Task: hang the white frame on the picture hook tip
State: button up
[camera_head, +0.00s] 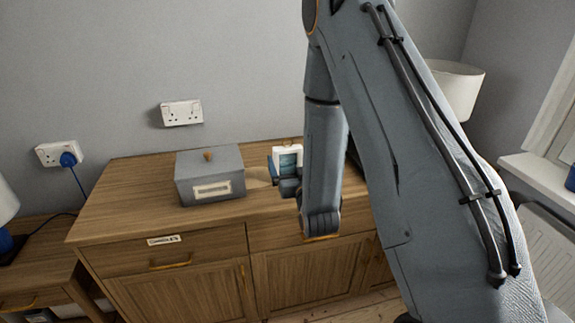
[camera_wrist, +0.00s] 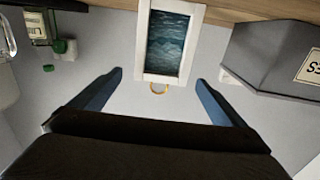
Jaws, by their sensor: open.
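The white frame (camera_head: 287,161) holds a teal sea picture and stands at the top of the wooden sideboard, beside my gripper (camera_head: 286,182). In the wrist view, which looks upside down, the white frame (camera_wrist: 142,45) is at top centre. A small gold ring (camera_wrist: 159,88) shows at its near edge. My gripper (camera_wrist: 160,78) is open, with one blue finger to each side of the frame's end; gaps show between the fingers and the frame. I cannot make out the picture hook tip in either view.
A grey lidded box (camera_head: 210,177) with a label stands left of the frame; it also shows in the wrist view (camera_wrist: 265,55). The sideboard (camera_head: 130,195) is clear left of the box. Wall sockets (camera_head: 182,112), a white lampshade (camera_head: 455,88) and small green items (camera_wrist: 60,46) are around.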

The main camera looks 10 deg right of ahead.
aim_at(289, 154)
jog(key=w+p, duration=0.2)
jog(key=w, duration=0.4)
jog(key=shift+a, duration=0.1)
jog(key=c, duration=1.3)
jog(key=shift+r+b, duration=0.95)
jog(key=shift+r, duration=4.05)
